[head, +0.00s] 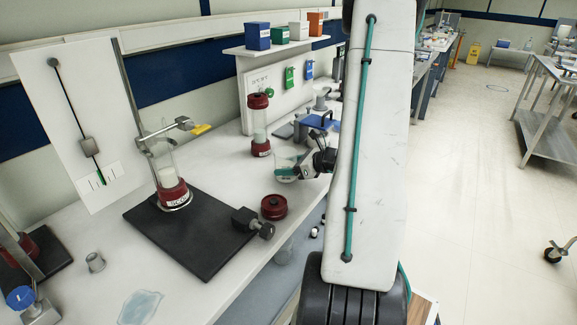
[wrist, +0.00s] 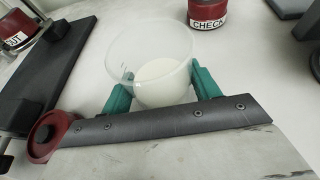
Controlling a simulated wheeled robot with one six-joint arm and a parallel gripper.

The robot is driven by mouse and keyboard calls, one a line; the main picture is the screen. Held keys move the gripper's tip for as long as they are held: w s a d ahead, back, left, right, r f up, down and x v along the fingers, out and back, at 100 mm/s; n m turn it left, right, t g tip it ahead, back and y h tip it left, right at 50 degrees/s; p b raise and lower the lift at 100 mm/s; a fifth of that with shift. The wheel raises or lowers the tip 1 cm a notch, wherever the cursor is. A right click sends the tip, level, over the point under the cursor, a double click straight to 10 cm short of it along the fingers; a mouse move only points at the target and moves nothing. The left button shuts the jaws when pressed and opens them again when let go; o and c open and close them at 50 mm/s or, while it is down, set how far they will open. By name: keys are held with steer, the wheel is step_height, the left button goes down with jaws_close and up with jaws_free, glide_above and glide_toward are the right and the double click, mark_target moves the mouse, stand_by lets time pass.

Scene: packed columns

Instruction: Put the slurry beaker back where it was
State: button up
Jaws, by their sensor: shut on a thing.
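The slurry beaker (wrist: 150,52) is a clear cup with white liquid inside. In the wrist view it stands between the green fingertips of my gripper (wrist: 157,92), which is shut on it. The beaker looks upright, over or on the white bench; I cannot tell whether its base touches. In the head view the beaker (head: 286,172) shows at the bench's right side, with my gripper (head: 308,165) at its right, partly hidden by my arm.
A clear column with a red base (head: 174,194) stands clamped on a black plate (head: 205,245). A red-capped column (head: 260,125) labelled CHECK stands behind the beaker. A red cap (head: 274,207) lies near the bench's front edge. A wet patch (head: 141,307) and small cup (head: 95,262) are front left.

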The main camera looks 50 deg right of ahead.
steer(key=o, duration=1.1)
